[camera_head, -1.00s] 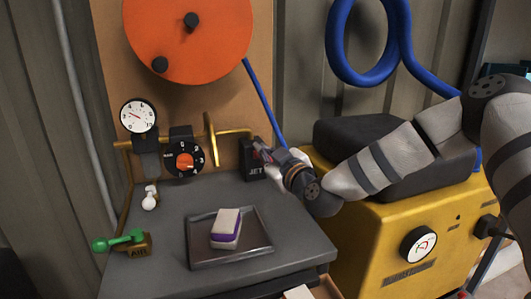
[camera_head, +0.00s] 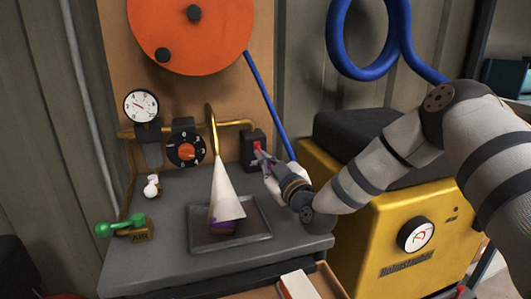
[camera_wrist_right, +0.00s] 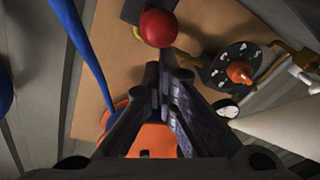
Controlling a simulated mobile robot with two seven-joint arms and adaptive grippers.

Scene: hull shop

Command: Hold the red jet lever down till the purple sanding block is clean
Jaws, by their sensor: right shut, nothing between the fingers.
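The red jet lever (camera_head: 257,147) is on a dark box at the back right of the bench. Its red ball knob (camera_wrist_right: 158,28) shows in the right wrist view, just beyond my fingertips. My right gripper (camera_head: 263,160) is shut and empty, right at the lever; contact is hard to make out. A white cone of spray (camera_head: 226,185) comes down from the brass nozzle (camera_head: 211,118). It lands on the purple sanding block (camera_head: 224,229), which lies in a dark tray (camera_head: 262,228). The spray hides much of the block, so its cleanness cannot be told. My left gripper is not in view.
A black dial with an orange knob (camera_head: 186,151) and a white gauge (camera_head: 141,106) stand at the back. A green air lever (camera_head: 120,225) is at the bench's left. A yellow machine (camera_head: 385,240) stands right, below my right arm. An orange reel (camera_head: 185,40) hangs above.

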